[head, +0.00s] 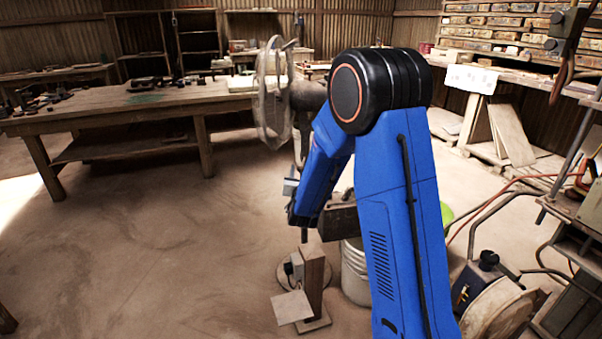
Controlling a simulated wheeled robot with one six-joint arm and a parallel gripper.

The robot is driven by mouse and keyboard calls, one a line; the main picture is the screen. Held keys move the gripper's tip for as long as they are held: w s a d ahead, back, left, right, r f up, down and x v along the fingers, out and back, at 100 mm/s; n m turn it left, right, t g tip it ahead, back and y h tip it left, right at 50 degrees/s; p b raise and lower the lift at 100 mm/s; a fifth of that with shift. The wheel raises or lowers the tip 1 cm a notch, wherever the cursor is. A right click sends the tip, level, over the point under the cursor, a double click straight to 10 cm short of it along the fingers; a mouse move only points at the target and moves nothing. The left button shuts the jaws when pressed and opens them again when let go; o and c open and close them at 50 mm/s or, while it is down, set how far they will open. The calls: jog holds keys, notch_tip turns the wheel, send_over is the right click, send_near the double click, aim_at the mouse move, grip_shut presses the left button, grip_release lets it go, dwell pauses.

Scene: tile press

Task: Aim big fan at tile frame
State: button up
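The big fan (272,95) stands upright in the middle of the head view, its round wire cage seen at a steep angle and facing left. Its dark motor housing (308,94) is on the right of the cage, partly behind my arm. Its pole runs down behind my arm to a round base (284,281) on the floor. My gripper (297,215) points down in front of the pole; its fingers are too small and dark to read, and I cannot tell whether it touches the fan. I cannot make out a tile frame with certainty.
A wooden post on a foot (313,283) stands by the fan's base, with a white bucket (355,270) to its right. A long wooden table (120,117) is at the back left. Machines and hoses crowd the right. The left floor is clear.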

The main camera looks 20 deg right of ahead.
jog(key=v, duration=1.1)
jog(key=shift+s, duration=0.35)
jog(key=shift+w+a+r, duration=0.1)
jog(key=shift+w+r, duration=0.05)
jog(key=shift+w, duration=0.05)
jog(key=c, duration=0.7)
jog(key=w+a+r+m+h, duration=0.1)
jog(key=w+m+h, duration=0.1)
jog(key=m, duration=0.2)
jog(key=w+a+r+m+g+h, duration=0.1)
jog(key=w+m+h, duration=0.1)
jog(key=w+m, duration=0.1)
jog(key=w+a+r+m+g+h, duration=0.1)
jog(key=w+m, duration=0.1)
jog(key=m, duration=0.4)
jog(key=shift+w+a+h, duration=0.4)
grip_shut()
jog(key=w+a+f+m+g+h, duration=0.25)
jog(key=a+m+g, duration=0.35)
jog(key=m, duration=0.6)
jog(key=w+d+t, duration=0.1)
jog(key=w+d, duration=0.2)
jog(key=d, duration=0.6)
jog(key=shift+d+f, duration=0.15)
jog(key=shift+d, duration=0.15)
